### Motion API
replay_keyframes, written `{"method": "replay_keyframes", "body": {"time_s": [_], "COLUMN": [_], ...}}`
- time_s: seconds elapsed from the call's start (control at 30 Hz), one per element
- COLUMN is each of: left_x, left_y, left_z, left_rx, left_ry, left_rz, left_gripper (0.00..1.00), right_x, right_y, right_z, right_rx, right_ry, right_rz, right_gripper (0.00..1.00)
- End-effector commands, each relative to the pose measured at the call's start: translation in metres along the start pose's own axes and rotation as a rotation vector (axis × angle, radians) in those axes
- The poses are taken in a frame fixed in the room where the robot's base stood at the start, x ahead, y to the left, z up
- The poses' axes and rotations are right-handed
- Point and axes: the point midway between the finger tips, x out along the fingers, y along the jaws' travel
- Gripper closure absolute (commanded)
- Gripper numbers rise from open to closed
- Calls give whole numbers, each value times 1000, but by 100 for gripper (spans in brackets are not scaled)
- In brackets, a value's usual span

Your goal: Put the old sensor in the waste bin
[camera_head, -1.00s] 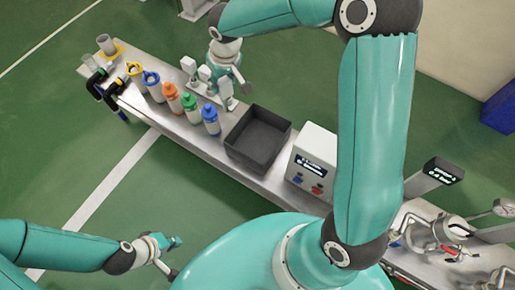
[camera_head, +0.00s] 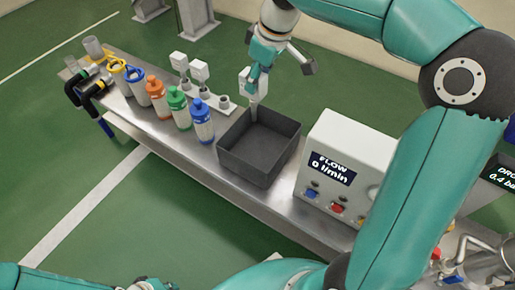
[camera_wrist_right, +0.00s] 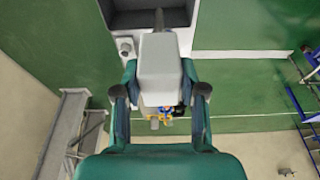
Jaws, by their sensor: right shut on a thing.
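The old sensor (camera_head: 254,88), a white block with a grey stem, is held upright in my right gripper (camera_head: 257,73). In the right wrist view the sensor (camera_wrist_right: 159,68) sits between the two fingers of the right gripper (camera_wrist_right: 160,95). Its stem points toward the dark open-topped waste bin (camera_head: 257,166). The sensor hangs at the bin's far rim; I cannot tell how far its stem reaches inside. The bin (camera_wrist_right: 120,20) also shows in the right wrist view and looks empty. My left gripper (camera_head: 150,285) is cut off at the bottom edge of the head view.
Two similar white sensors (camera_head: 199,70) stand on a rack beside a bare socket (camera_head: 223,102). Several coloured bottles (camera_head: 178,106) line the bench left of the bin. A flow box (camera_head: 345,158) with a display stands close to its right.

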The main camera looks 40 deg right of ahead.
Motion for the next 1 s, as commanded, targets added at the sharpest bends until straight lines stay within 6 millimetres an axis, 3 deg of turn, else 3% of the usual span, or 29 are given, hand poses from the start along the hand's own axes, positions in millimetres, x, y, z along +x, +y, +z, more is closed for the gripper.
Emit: {"method": "replay_keyframes", "body": {"time_s": [0.4, 0.53, 0.77, 1.0], "left_x": [28, 32, 35, 45], "left_y": [-10, -12, -13, -16], "left_z": [0, 0, 0, 0], "left_rx": [0, 0, 0, 0], "left_ry": [0, 0, 0, 0], "left_rz": [0, 0, 0, 0], "left_gripper": [100, 100, 100, 100], "right_x": [101, 121, 136, 174], "right_y": [-1, 0, -1, -1], "right_z": [28, 33, 37, 47], "right_rx": [2, 2, 1, 2], "right_ry": [-5, -3, -2, -3], "right_rz": [-3, -1, -1, -2], "right_gripper": [95, 95, 95, 95]}}
